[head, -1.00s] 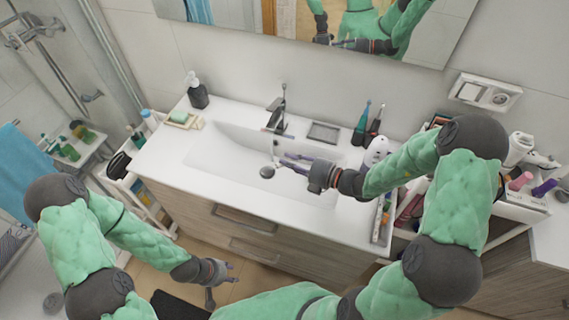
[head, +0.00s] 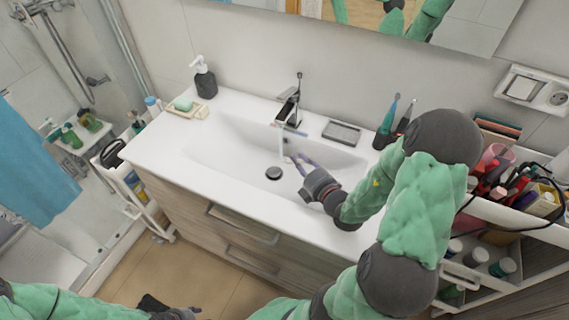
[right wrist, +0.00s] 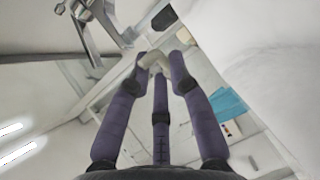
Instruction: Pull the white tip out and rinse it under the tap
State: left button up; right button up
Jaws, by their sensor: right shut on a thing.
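My right gripper (head: 298,160) is over the sink basin (head: 225,150), below and in front of the chrome tap (head: 288,112). In the right wrist view its purple fingers close around a small pale piece, which looks like the white tip (right wrist: 153,62). The fingers cover much of the tip. The tap also shows in the right wrist view (right wrist: 95,35), left of the fingertips. A faint pale streak hangs below the spout in the head view; I cannot tell for sure if it is water. My left gripper (head: 182,314) is low at the bottom edge, partly cut off.
A dark soap pump (head: 204,80) and a soap dish (head: 187,107) stand at the left of the counter. A grey tray (head: 341,132) and toothbrushes (head: 390,118) stand right of the tap. A crowded cosmetics cart (head: 520,215) is at the right. The basin's left half is clear.

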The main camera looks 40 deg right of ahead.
jog(key=w+d+f+b, duration=0.1)
jog(key=w+f+b, duration=0.1)
jog(key=w, duration=1.2)
jog(key=shift+d+b, duration=0.2)
jog(key=shift+b, duration=0.5)
jog(key=shift+f, duration=0.1)
jog(key=shift+s+d, duration=0.15)
dwell(0.3)
jog(key=shift+s+d+p, duration=0.3)
jog(key=shift+d, duration=0.05)
jog(key=shift+a, duration=0.1)
jog(key=shift+w+a+p, duration=0.3)
jog(key=shift+w+a, duration=0.1)
